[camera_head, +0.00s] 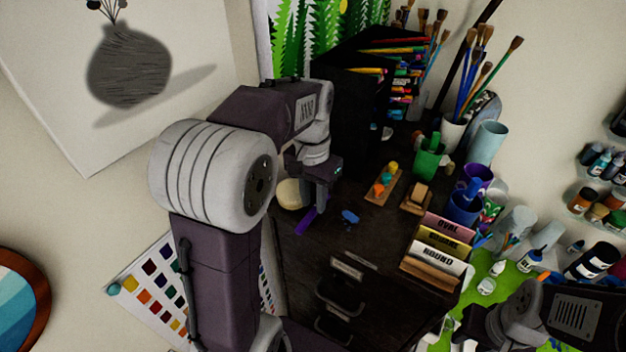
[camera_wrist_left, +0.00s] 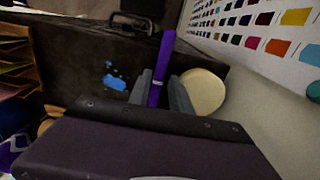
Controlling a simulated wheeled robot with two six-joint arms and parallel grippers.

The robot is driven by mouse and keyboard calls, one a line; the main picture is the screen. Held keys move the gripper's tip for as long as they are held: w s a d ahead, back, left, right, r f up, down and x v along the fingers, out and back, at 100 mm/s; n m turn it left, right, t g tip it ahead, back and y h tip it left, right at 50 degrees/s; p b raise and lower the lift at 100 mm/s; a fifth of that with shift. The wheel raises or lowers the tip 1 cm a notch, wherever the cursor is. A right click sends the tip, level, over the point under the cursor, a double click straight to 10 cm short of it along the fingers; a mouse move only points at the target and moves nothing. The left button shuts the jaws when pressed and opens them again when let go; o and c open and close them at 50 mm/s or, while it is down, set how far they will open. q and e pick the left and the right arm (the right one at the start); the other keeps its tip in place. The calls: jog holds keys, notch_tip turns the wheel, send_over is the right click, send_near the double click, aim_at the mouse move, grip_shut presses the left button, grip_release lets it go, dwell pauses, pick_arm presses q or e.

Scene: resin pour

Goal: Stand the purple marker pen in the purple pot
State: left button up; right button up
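The purple marker pen (camera_head: 305,222) shows at my left gripper's tips in the head view, over the dark desk. In the left wrist view the marker (camera_wrist_left: 161,68) runs between the two grey fingers, which sit close against its sides. My left gripper (camera_head: 316,203) appears shut on it; the fingers also show in the wrist view (camera_wrist_left: 160,92). Whether the marker still touches the desk is unclear. The purple pot (camera_head: 480,174) stands upright at the right, behind a blue pot (camera_head: 463,208). My right arm is at the lower right; its fingertips cannot be made out.
A green pot (camera_head: 427,163) and a pale blue cup (camera_head: 487,142) stand near the purple pot. A blue blob (camera_head: 350,217), a wooden holder with coloured balls (camera_head: 383,186) and a labelled card rack (camera_head: 436,253) are on the desk. A cream round object (camera_head: 289,194) lies by my left gripper.

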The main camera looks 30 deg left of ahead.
aim_at(313, 208)
pick_arm(q)
notch_tip(313, 208, up, 10)
jog(key=shift+a, duration=0.15)
